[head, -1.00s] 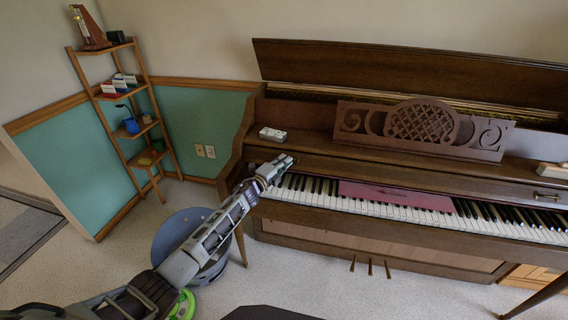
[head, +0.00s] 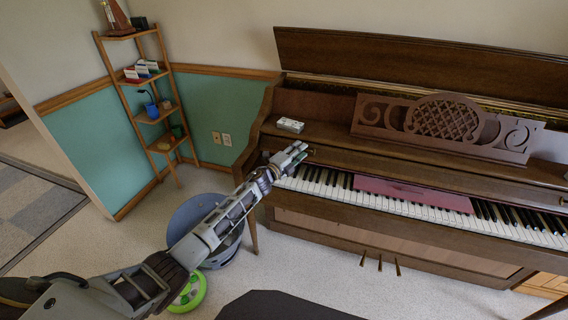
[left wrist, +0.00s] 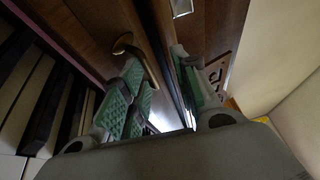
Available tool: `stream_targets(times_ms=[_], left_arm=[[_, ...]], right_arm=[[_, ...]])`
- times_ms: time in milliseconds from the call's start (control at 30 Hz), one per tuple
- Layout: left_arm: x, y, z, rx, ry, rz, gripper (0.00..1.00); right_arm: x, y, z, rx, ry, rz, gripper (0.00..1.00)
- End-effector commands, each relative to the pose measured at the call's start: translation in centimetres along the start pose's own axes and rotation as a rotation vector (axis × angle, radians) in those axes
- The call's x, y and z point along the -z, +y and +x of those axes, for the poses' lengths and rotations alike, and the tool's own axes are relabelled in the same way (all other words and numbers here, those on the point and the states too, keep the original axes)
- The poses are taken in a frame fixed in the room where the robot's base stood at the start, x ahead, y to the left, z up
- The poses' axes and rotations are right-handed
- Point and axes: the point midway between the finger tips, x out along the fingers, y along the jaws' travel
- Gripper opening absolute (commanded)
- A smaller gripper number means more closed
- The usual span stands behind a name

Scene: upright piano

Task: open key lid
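The piano's key lid (head: 430,172) is the brown wooden panel above the keys. The keys (head: 330,182) are exposed in front of it. A brass handle (head: 311,152) sits at the lid's left end and also shows in the left wrist view (left wrist: 136,52). My left gripper (head: 301,149) is at this handle, above the left end of the keys. In the left wrist view its green-padded fingers (left wrist: 165,95) are apart. The brass handle is close to the left finger; I cannot tell whether they touch. My right gripper is not in view.
A pink-red strip (head: 412,194) lies along the middle keys. A white box (head: 290,125) and a carved music stand (head: 440,125) are on the piano. A wooden shelf (head: 150,95) stands at the back left.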

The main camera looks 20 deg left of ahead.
Motion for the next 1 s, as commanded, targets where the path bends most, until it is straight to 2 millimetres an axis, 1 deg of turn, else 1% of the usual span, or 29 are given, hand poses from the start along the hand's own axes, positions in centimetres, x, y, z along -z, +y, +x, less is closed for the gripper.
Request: stream_targets(times_ms=[1000], left_arm=[[0.1, 0.1, -8.9, 0.000, 0.001, -0.002, 0.29]], right_arm=[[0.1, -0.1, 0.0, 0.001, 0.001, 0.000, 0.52]])
